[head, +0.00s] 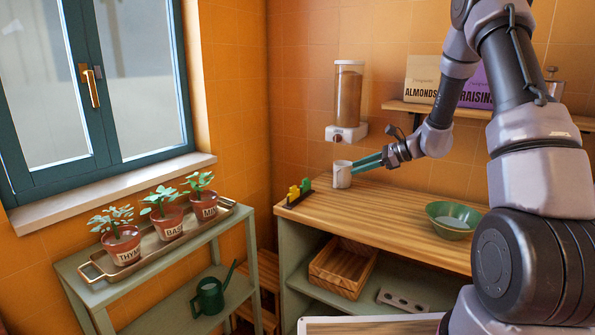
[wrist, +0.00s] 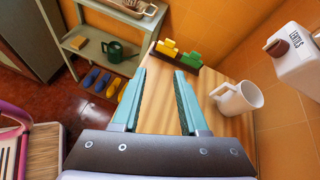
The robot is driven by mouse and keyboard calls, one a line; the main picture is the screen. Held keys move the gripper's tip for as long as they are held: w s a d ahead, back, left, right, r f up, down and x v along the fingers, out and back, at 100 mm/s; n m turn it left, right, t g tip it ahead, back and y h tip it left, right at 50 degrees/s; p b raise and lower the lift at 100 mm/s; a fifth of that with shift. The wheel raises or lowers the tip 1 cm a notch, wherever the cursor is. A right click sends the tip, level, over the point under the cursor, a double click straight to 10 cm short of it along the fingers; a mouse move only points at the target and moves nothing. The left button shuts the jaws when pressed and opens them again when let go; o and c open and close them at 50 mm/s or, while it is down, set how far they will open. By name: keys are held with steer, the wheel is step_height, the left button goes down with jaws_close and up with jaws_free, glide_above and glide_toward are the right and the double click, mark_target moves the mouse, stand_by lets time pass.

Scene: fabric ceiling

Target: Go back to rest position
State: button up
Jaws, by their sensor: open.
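My gripper (head: 369,162) is at the end of my arm, reaching in from the right over the wooden counter (head: 400,222). Its two teal fingers also show in the wrist view (wrist: 167,85), spread apart with nothing between them. A white mug (head: 342,174) stands on the counter near the fingertips in the head view. In the wrist view the mug (wrist: 240,98) lies to the right of the fingers, apart from them, with its handle towards them.
A dispenser (head: 348,100) hangs on the wall above the mug. A green bowl (head: 453,219) stands at the counter's right. A small holder with yellow and green pieces (head: 299,192) is at its left end. A shelf (head: 487,114) with boxes is behind my arm. Potted herbs (head: 167,220) stand left.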

steer(key=s+a+r+n+g+h, duration=0.15)
steer(key=s+r+n, duration=0.25)
steer(key=s+r, duration=0.4)
steer(key=s+d+r+n+t+h, duration=0.2)
steer(key=s+r+n, duration=0.4)
steer(key=s, duration=0.6)
steer(key=s+d+r+n+t+h, duration=0.1)
steer(key=s+d+r+n+h, duration=0.3)
steer(key=s, duration=0.9)
step_height(320, 180, up, 4)
steer(key=shift+s+d+r+n+t+h, duration=0.25)
steer(key=shift+n+t+h, duration=0.1)
steer(key=shift+n+h, duration=0.65)
